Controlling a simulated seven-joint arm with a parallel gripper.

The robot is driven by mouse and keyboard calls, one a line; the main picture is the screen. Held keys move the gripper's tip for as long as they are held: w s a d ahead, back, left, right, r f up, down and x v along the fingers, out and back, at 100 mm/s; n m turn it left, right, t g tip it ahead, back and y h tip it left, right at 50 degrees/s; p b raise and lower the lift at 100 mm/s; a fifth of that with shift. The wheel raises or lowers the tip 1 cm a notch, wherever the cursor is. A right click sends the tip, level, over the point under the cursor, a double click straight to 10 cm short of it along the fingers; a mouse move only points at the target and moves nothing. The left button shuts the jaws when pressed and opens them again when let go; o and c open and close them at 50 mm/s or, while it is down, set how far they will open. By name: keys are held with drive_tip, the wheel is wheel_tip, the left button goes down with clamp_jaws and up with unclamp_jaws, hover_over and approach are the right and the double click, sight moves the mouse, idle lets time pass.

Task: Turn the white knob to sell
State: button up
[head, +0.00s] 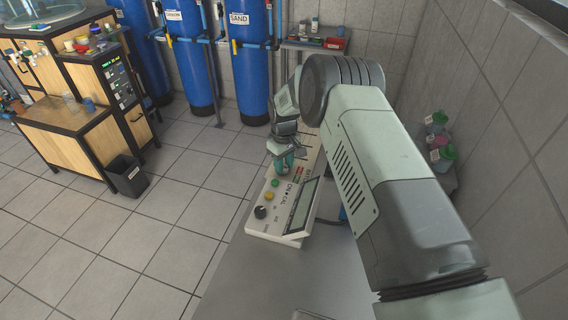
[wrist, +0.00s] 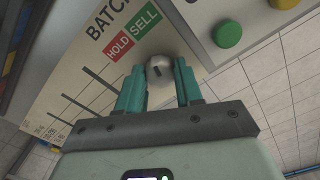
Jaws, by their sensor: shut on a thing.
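The white knob (wrist: 160,68) sits on the face of a pale control panel (wrist: 70,75) in the wrist view, with a short dark mark on it. Beside it are a red HOLD label (wrist: 121,46) and a green SELL label (wrist: 145,19). My gripper (wrist: 158,75) has its two teal fingers on either side of the knob, shut on it. Which label the mark points to is hard to tell. In the head view my gripper (head: 284,162) reaches down onto the panel (head: 258,222), and the knob is hidden there.
Near the knob are a green button (wrist: 227,32) and a yellow button (wrist: 285,3). A black knob (head: 260,212) and a screen (head: 303,205) are at the panel's near end. Blue tanks (head: 250,60) stand behind. The grey bench (head: 250,280) in front is mostly clear.

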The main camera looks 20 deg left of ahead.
drive_tip(key=m, duration=0.4)
drive_tip(key=shift+m, duration=0.4)
idle(0.4)
drive_tip(key=o, duration=1)
drive_tip(key=shift+o, duration=0.2)
wheel_tip(320, 180, up, 11)
